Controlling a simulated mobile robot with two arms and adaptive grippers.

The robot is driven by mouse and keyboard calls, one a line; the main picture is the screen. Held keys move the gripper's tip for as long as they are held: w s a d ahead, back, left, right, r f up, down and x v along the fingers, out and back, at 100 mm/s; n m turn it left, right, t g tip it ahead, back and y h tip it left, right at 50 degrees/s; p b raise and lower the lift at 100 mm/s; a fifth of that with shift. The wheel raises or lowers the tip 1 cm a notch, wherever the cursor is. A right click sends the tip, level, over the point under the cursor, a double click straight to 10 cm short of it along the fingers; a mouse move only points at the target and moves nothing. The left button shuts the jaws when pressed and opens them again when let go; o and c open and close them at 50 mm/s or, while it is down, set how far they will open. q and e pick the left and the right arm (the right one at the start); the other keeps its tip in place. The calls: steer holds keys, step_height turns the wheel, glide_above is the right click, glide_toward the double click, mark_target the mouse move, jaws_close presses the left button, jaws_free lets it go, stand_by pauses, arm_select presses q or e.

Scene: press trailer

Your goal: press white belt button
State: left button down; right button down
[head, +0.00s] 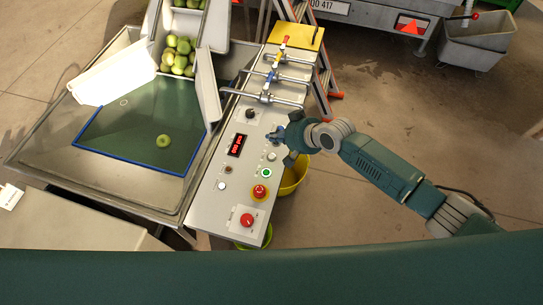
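The grey control panel (221,209) runs beside the metal table. A small white button (272,157) sits on its right side, just above a green-ringed button (266,173). Another pale round button (222,185) sits at the panel's left edge. I cannot tell from labels which one is the belt button. My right gripper (276,137) is over the panel's right edge, slightly above the right white button in the picture. Its fingers are small and dark, so I cannot tell if they are open or touching the panel. My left gripper is not in view.
A red button on a yellow base (260,191) and a larger red button (247,219) are lower on the panel. A red display (236,145), a black knob (250,114) and valve pipes are nearby. A yellow bucket (291,181) stands beside the panel. Apples lie in a chute.

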steer(key=b, duration=0.6)
glide_above(274, 157)
step_height(274, 157, down, 7)
steer(key=shift+r, duration=0.1)
steer(key=shift+f+b, duration=0.7)
steer(key=shift+f, duration=0.1)
steer(key=shift+f, duration=0.45)
